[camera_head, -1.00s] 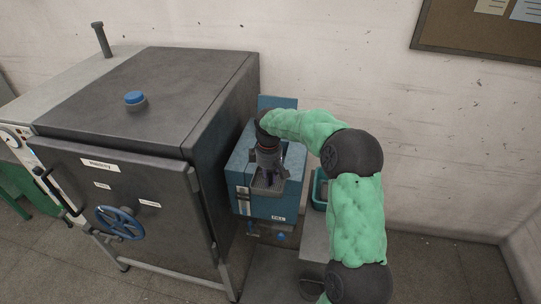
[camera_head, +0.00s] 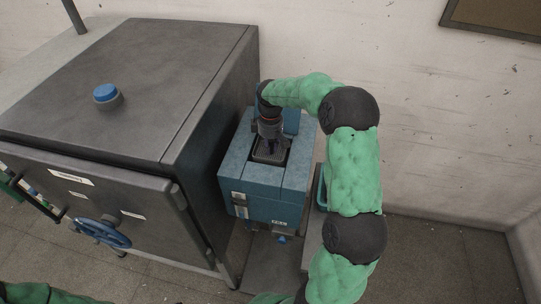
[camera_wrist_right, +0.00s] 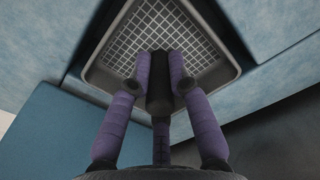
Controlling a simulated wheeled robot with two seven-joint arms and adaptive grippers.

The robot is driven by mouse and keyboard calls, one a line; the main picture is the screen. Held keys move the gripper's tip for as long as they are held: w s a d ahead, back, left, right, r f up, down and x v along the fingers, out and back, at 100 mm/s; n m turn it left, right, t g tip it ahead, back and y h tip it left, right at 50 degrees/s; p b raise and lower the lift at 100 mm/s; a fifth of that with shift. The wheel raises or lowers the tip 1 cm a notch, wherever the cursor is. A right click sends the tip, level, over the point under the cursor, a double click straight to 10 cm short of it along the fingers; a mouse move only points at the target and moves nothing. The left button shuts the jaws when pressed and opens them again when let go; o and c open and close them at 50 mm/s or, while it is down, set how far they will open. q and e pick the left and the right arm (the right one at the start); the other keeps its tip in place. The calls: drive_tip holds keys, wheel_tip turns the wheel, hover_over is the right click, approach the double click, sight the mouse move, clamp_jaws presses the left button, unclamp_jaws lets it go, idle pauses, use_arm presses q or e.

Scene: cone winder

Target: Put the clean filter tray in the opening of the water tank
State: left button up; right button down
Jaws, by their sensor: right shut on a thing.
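The filter tray (camera_head: 268,155) is dark grey with a light mesh floor; the mesh (camera_wrist_right: 148,38) also shows in the right wrist view. It is at the top opening of the blue water tank (camera_head: 262,208), within the opening's outline. I cannot tell whether it rests on the bottom or is still a little raised. My right gripper (camera_head: 270,143) is above it, pointing down. In the right wrist view its purple fingers (camera_wrist_right: 160,80) are shut on the tray's black central handle (camera_wrist_right: 159,97). My left gripper is out of view.
A large dark grey steel cabinet (camera_head: 130,90) with a blue handwheel (camera_head: 103,233) stands close left of the tank. A blue lid (camera_head: 291,122) stands up behind the opening. A teal bin (camera_head: 320,187) is partly hidden behind my right arm. The wall is behind.

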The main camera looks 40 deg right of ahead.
sight(270, 157)
drive_tip(key=shift+f, duration=0.4)
wheel_tip(270, 157, down, 4)
drive_tip(key=shift+f+p, duration=0.1)
drive_tip(key=shift+p, duration=0.25)
drive_tip(key=shift+f, duration=0.4)
drive_tip(key=shift+f, duration=0.15)
drive_tip(key=c, duration=1.2)
unclamp_jaws()
drive_tip(key=shift+o, duration=0.2)
